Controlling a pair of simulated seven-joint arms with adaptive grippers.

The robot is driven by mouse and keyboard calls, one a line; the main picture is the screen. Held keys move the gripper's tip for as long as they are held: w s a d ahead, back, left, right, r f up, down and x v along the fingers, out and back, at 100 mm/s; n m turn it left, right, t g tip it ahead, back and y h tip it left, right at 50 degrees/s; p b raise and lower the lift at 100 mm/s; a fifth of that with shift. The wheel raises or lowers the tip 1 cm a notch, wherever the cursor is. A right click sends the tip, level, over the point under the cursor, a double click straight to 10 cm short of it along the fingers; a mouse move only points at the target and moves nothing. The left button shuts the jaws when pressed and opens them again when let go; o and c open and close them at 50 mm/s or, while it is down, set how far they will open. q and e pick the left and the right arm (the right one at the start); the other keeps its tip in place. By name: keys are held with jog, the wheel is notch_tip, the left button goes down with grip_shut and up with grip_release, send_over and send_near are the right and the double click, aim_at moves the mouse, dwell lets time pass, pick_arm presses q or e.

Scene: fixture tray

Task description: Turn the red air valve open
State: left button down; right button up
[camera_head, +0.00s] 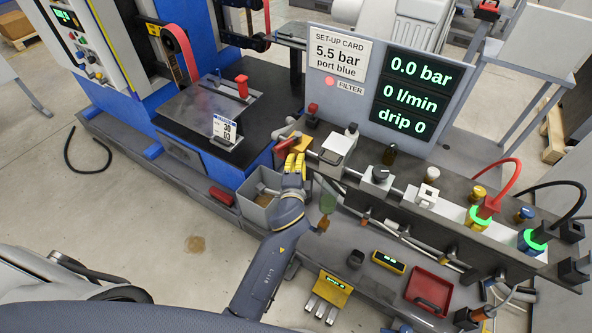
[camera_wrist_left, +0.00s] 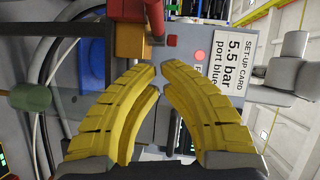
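The red valve handle (camera_head: 284,146) is at the left end of the grey manifold, beside a yellow-brass block (camera_head: 301,144). In the left wrist view, a red part (camera_wrist_left: 127,12) and the brass block (camera_wrist_left: 130,42) are at the top, just beyond my fingertips. My left gripper (camera_head: 294,160) is just in front of them, with its yellow fingers pointing at the valve. In the wrist view its fingertips (camera_wrist_left: 160,72) are close together with a narrow gap and nothing between them. Contact with the handle does not show. My right gripper is not in view.
The set-up card (camera_head: 340,58) reads 5.5 bar, port blue; the display (camera_head: 410,95) reads 0.0 bar. A grey bin (camera_head: 262,212) is left of my forearm. A red tray (camera_head: 428,290) lies lower right.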

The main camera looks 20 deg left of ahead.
aim_at(279, 147)
pick_arm(q)
jog(key=shift+w+a+f, duration=0.2)
jog(key=shift+w+a, duration=0.4)
jog(key=shift+w, duration=0.15)
jog(key=shift+w+a+f, duration=0.15)
jog(key=shift+w+a, duration=0.45)
jog(key=shift+w, duration=0.2)
jog(key=shift+w+a+f, duration=0.2)
jog(key=shift+w+a, duration=0.4)
jog(key=shift+w, duration=0.15)
jog(key=shift+a, duration=0.1)
jog(key=shift+a+m+h, duration=0.15)
jog(key=shift+m+h, duration=0.25)
jog(key=shift+h, duration=0.1)
jog(key=shift+w+a+m+h, duration=0.2)
jog(key=shift+a+m+h, duration=0.4)
jog(key=shift+m+h, duration=0.5)
jog(key=shift+a+h, duration=0.25)
jog(key=shift+h, duration=0.15)
jog(key=shift+w+a, duration=0.4)
jog(key=shift+a, duration=0.45)
